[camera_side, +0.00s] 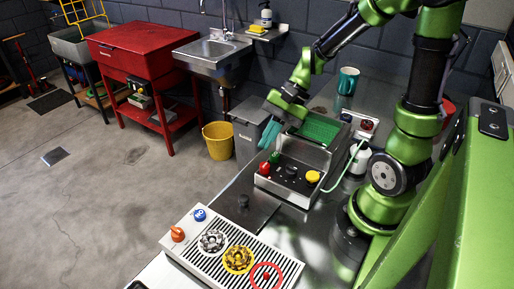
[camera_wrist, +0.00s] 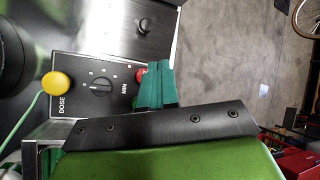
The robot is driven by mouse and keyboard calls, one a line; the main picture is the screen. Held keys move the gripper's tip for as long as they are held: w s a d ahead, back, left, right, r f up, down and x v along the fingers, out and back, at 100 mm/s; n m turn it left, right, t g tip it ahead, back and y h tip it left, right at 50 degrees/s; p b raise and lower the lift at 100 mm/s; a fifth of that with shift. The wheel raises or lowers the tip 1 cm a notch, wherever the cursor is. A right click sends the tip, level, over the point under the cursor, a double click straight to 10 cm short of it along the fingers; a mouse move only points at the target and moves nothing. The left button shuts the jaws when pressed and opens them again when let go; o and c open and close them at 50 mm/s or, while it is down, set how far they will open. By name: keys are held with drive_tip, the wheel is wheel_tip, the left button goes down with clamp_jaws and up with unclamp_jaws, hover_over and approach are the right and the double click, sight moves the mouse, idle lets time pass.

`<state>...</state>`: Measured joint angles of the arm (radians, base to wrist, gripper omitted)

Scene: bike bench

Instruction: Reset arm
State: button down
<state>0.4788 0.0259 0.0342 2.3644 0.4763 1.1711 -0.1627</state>
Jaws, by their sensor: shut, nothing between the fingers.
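My green gripper (camera_side: 268,138) has teal fingers pressed together with nothing between them. In the side view it hangs above the left end of a metal control box (camera_side: 262,184). The fingers also show in the wrist view (camera_wrist: 157,70), where they reach over the edge of the box's black panel. They partly cover a red button (camera_wrist: 140,75), so I cannot tell their exact height above it. The box also carries a black dial (camera_wrist: 100,87) and a yellow button (camera_wrist: 56,85). A green button (camera_side: 275,157) shows in the side view.
A slatted tray (camera_side: 190,250) with silver and gold cogs stands in front. A green tray (camera_side: 320,128), a teal mug (camera_side: 348,80) and a white bottle (camera_side: 359,160) with a green hose are near my arm. Open floor lies left, past the bench edge.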

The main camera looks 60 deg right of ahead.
drive_tip(key=s+a+r+n+t+h, duration=0.1)
drive_tip(key=s+r+n+t+h, duration=0.1)
drive_tip(key=r+n, duration=0.2)
drive_tip(key=s+a+r+n+t+h, duration=0.2)
drive_tip(key=r+n+h, duration=0.1)
drive_tip(key=r+n, duration=0.2)
wheel_tip(320, 180, up, 3)
drive_tip(key=shift+s+a+f+t, duration=0.15)
drive_tip(key=shift+s+a+t, duration=0.1)
drive_tip(key=shift+s+t, duration=0.1)
